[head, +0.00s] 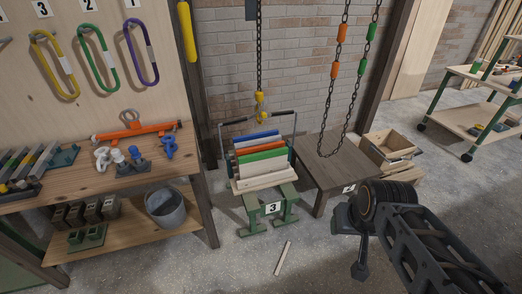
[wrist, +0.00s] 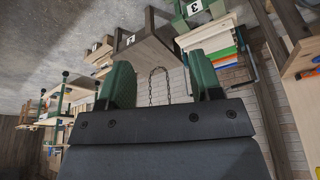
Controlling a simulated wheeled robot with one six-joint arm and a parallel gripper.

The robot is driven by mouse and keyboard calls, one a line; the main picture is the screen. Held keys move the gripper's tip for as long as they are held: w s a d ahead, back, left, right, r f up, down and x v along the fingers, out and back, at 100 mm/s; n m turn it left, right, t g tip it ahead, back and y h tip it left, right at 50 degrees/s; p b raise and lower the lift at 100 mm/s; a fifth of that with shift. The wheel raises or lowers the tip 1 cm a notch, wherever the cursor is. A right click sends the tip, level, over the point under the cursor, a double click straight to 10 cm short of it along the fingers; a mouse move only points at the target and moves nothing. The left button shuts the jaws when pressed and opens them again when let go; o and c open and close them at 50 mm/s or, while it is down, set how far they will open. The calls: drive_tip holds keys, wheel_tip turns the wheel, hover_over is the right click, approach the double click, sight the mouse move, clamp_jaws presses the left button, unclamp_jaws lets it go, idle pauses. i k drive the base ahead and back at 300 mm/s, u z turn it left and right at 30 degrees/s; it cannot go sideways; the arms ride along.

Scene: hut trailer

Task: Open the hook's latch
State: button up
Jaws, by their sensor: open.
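A yellow hook (head: 260,107) hangs on a dark chain (head: 259,50) in the head view, just above the handle of a rack of coloured boards. Its latch is too small to make out. My gripper (head: 351,243) is at the lower right, well to the right of the hook, nearer the camera and apart from it. In the wrist view, the two green-padded fingers (wrist: 160,82) stand wide apart with nothing between them. I cannot make out the hook in that view.
The board rack (head: 262,158) stands on a green stand marked 3. A hanging chain loop (head: 330,150) with orange and green markers drops before a dark table (head: 335,170). A wooden crate (head: 388,150) is right of it. A workbench (head: 120,165) fills the left.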

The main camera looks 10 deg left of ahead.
sight(263, 115)
drive_tip(key=u, duration=1.05)
drive_tip(key=i, duration=1.25)
drive_tip(key=z, duration=0.45)
